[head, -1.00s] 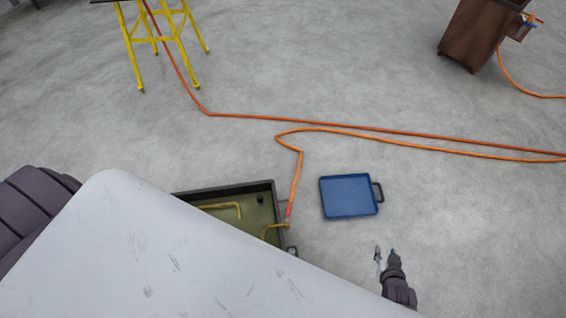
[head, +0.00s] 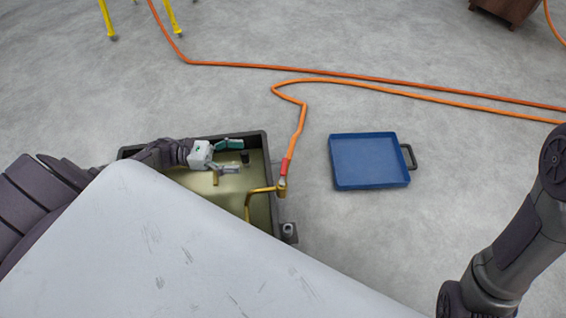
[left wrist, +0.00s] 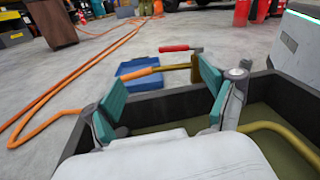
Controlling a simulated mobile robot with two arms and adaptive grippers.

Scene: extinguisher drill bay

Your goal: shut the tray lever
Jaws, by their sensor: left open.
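The lever (head: 287,166) has a red handle on a metal joint at the end of a brass pipe (head: 262,190), at the right wall of a dark tray (head: 265,150). The handle points outward along the orange hose. In the left wrist view the red lever (left wrist: 178,48) stands above the pipe end, beyond my fingers. My left gripper (head: 240,157) is open and empty over the tray, to the left of the lever and apart from it. It also shows in the left wrist view (left wrist: 160,80). My right gripper is outside the frames; only its arm shows.
A blue tray (head: 368,162) with a dark handle lies on the floor right of the dark tray. An orange hose (head: 300,120) runs from the pipe across the floor. A wooden cabinet (head: 508,10) and yellow legs (head: 108,20) stand at the back.

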